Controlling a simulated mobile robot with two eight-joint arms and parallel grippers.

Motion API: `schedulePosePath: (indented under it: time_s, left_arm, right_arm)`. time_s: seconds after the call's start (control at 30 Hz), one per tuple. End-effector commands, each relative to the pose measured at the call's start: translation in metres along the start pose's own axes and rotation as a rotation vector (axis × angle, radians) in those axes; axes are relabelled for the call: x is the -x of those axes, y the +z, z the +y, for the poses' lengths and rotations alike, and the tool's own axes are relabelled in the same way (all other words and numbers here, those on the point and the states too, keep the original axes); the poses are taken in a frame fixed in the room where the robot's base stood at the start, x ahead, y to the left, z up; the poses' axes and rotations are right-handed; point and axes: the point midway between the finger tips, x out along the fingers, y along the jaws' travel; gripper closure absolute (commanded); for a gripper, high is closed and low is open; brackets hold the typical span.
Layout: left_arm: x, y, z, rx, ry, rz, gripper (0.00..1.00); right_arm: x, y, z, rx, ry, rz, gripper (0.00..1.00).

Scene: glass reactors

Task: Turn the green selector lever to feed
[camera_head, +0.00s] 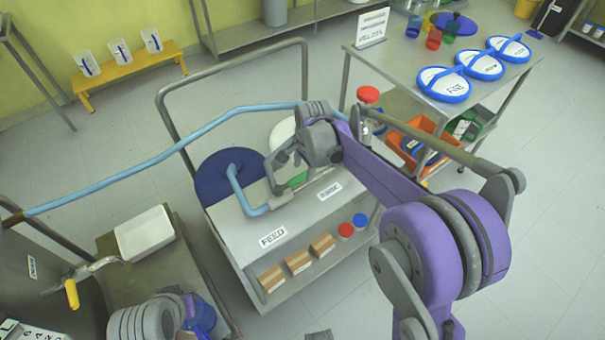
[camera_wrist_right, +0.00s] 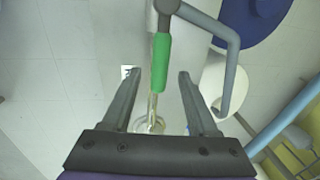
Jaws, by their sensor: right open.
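The green selector lever (camera_head: 298,180) sits at the grey valve on the cart top, partly hidden by my right gripper (camera_head: 284,160). In the right wrist view its green grip (camera_wrist_right: 160,62) runs down the picture from the valve. There my right gripper (camera_wrist_right: 158,74) is open, one finger on each side of the grip's lower end, with gaps on both sides. The FEED label (camera_head: 272,236) lies at the cart's near left. A second label (camera_head: 330,190), hard to read, lies right of the lever. My left gripper is not visible.
A light blue pipe (camera_head: 236,185) bends down to the valve beside a dark blue round lid (camera_head: 215,180). The cart's grey handle rail (camera_head: 170,110) rises behind. A side table (camera_head: 400,70) with round lids stands at back right.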

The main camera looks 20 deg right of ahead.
Motion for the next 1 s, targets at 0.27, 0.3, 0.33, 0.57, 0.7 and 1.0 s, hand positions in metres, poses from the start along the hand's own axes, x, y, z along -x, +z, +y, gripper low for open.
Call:
schedulePosePath:
  time_s: [0.27,0.3,0.33,0.57,0.7,1.0]
  left_arm:
    - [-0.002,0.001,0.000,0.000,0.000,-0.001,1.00]
    - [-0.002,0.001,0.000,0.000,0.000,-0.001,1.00]
    - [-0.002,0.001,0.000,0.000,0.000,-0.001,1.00]
    - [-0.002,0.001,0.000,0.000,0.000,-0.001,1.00]
    - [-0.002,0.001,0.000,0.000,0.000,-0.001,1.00]
    - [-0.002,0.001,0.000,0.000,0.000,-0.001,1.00]
  right_arm:
    - [-0.028,0.000,0.000,0.001,0.000,0.000,0.40]
    - [-0.029,0.000,0.000,0.001,0.000,0.000,0.40]
    - [-0.030,0.000,0.000,0.001,0.000,0.000,0.40]
    - [-0.030,0.000,0.000,0.001,0.000,0.000,0.40]
    - [-0.030,0.000,0.000,0.001,0.000,0.000,0.66]
    - [-0.030,0.000,0.000,0.001,0.000,0.000,1.00]
